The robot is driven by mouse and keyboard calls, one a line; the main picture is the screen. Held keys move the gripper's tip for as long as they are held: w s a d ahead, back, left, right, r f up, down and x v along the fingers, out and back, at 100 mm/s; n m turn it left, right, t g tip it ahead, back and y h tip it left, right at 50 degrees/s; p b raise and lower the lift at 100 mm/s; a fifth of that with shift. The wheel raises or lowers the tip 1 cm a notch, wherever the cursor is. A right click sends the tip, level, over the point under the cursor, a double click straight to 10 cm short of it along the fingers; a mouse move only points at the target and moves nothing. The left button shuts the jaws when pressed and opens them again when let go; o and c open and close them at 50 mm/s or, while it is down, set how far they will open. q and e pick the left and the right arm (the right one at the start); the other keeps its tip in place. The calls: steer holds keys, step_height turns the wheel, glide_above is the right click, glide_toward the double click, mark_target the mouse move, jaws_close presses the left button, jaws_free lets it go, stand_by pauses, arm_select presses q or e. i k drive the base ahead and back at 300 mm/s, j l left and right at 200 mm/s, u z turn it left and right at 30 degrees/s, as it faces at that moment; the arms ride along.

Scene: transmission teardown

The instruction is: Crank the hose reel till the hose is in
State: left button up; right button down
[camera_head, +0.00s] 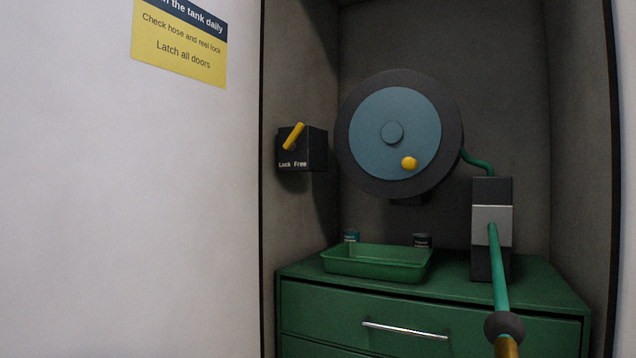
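The hose reel (365,125) is a dark round drum with a blue-grey face, mounted at the back of an open cabinet. Its yellow crank knob (409,163) sits at the lower right of the face. The green hose (499,270) leaves the reel's right side, passes the guide block (491,226) and hangs out toward me. It carries a dark ball (504,327) and a brass-coloured end (506,347), cut off by the bottom edge. The reel lock box (302,150) has a yellow lever (294,136) leaning up and right, toward the "Free" side. Neither gripper is in view.
A green tray (377,263) and two small cans (351,236) stand on a green drawer cabinet (545,290) below the reel. The top drawer has a metal handle (405,330). Cabinet walls flank both sides. A yellow sign (180,42) hangs on the white wall at left.

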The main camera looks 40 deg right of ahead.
mark_target(399, 134)
steer(key=z, duration=1.65)
